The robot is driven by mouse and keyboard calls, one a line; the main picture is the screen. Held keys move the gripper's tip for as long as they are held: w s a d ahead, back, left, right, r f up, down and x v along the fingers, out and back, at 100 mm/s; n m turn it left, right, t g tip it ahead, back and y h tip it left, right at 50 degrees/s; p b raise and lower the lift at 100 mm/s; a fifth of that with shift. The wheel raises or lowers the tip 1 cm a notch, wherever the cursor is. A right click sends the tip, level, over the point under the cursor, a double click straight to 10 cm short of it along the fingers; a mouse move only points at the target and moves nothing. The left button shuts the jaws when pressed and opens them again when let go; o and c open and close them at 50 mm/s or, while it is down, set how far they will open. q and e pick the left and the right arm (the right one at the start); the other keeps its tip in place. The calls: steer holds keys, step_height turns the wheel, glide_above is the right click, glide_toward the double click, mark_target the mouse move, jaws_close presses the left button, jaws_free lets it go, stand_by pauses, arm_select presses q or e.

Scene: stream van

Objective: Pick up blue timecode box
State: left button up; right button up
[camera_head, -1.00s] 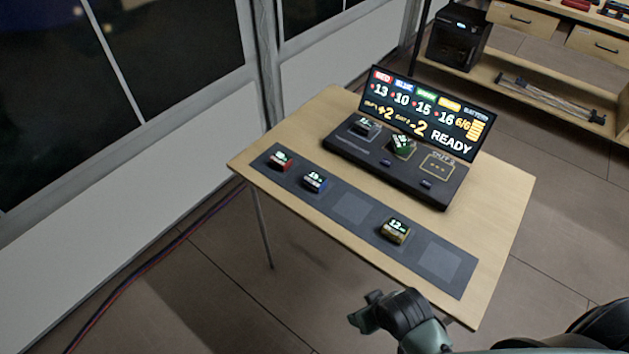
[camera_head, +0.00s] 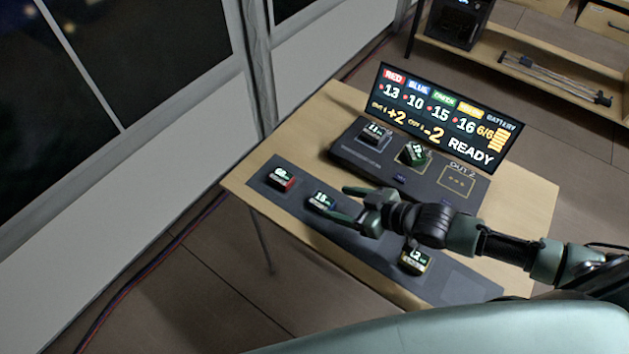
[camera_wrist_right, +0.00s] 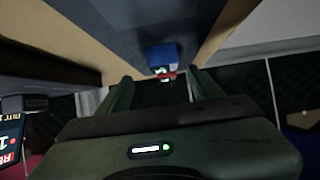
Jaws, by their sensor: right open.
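The blue timecode box (camera_head: 321,202) sits on the dark mat strip along the table's near edge, its small lit display facing up. In the right wrist view the blue box (camera_wrist_right: 161,54) shows ahead of the open fingers, roughly centred between them. My right gripper (camera_head: 339,204) is open and empty, just right of the blue box, with its fingers pointing left. In the head view a fingertip overlaps or lies very close to the box's right side; I cannot tell whether they touch. My left gripper is not in view.
A red box (camera_head: 281,178) sits left of the blue one. A yellow box (camera_head: 415,261) lies below my right arm. Behind stands a dark console (camera_head: 353,160) with a grey box (camera_head: 375,134), a green box (camera_head: 414,154) and a lit display (camera_head: 441,115).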

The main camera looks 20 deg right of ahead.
mark_target(323, 201)
steer(key=shift+w+a+f, duration=0.1)
steer(key=shift+w+a, duration=0.1)
steer(key=shift+w, duration=0.1)
steer(key=shift+s+a, duration=0.15)
steer(key=shift+a, duration=0.5)
steer(key=shift+w+a+f+p, duration=0.4)
steer(key=shift+w+f, duration=0.3)
steer(key=x, duration=0.2)
steer(key=shift+w+f, duration=0.3)
steer(key=shift+w+a+f, duration=0.1)
steer(key=shift+a, duration=0.05)
steer(key=c, duration=1.2)
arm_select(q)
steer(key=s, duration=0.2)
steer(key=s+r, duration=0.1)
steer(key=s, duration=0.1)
arm_select(e)
jaws_close()
